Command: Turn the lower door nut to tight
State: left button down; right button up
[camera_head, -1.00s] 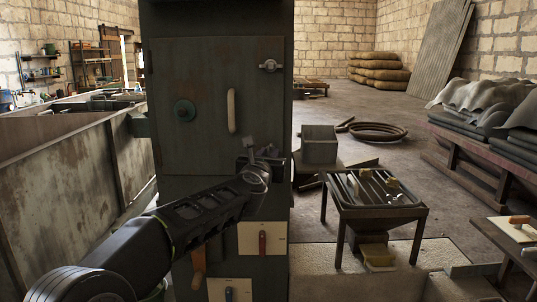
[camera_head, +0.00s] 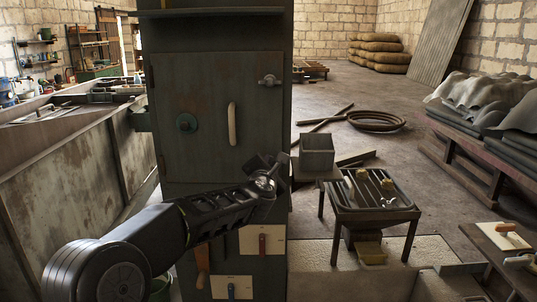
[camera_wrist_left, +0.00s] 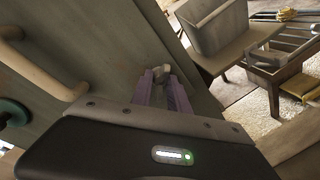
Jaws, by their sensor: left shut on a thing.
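The dark metal door (camera_head: 205,105) is closed on its cabinet, with a pale vertical handle (camera_head: 232,123) in its middle. The upper door nut (camera_head: 269,80), a winged grey part, is at the door's upper right edge. My left gripper (camera_head: 268,170) is at the door's lower right edge and mostly hides the lower door nut there. In the left wrist view, the two fingers (camera_wrist_left: 163,90) are shut on the lower door nut (camera_wrist_left: 161,72), whose grey end shows between their tips. How tight the nut is cannot be told. My right gripper is out of view.
A green round knob (camera_head: 186,123) is on the door's left. A grey box (camera_head: 317,152) and slatted table (camera_head: 373,215) stand to the right. A long trough (camera_head: 75,160) is at left.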

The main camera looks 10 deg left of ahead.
pick_arm(q)
jog(key=m+p, duration=0.1)
jog(key=p, duration=0.1)
jog(key=m+p, duration=0.1)
jog(key=m, duration=0.1)
jog(key=shift+d+r+y+p, duration=0.15)
jog(key=shift+r+y+p, duration=0.15)
jog(key=shift+y+p, duration=0.1)
jog(key=m+p, duration=0.3)
jog(key=shift+d+f+g+y, duration=0.1)
jog(key=shift+f+g+y, duration=0.1)
jog(key=shift+g+y, duration=0.15)
jog(key=shift+m, duration=0.4)
jog(key=shift+f, duration=0.1)
jog(key=c, duration=1.3)
grip_release()
